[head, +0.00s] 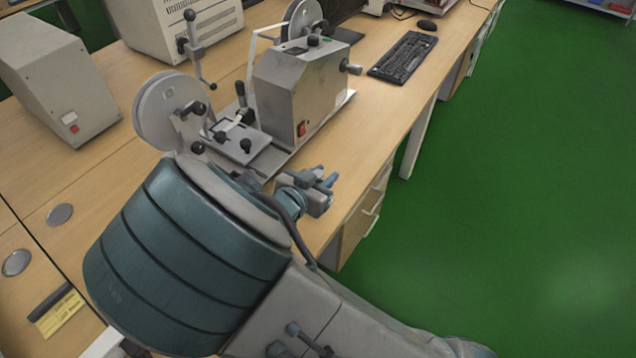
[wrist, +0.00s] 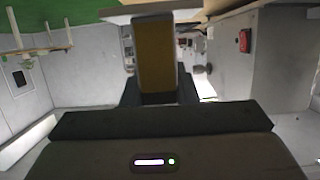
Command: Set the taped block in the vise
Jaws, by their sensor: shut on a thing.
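In the wrist view, the dark fingers of my gripper (wrist: 158,92) are on either side of an upright yellow-brown block (wrist: 155,55), shut on it. A pale flat piece crosses the picture at the block's top end. In the head view my teal and grey arm fills the lower middle and hides the gripper and the block. A small blue-grey clamp-like fixture (head: 313,190), which looks like the vise, is at the table's right edge just beyond my arm. Its jaw opening cannot be made out.
A grey machine with a red switch (head: 300,85) stands behind the fixture; the switch also shows in the wrist view (wrist: 245,40). A disc (head: 160,105) and levers are beside it. A keyboard (head: 404,57) lies farther back. Green floor (head: 500,200) is clear at right.

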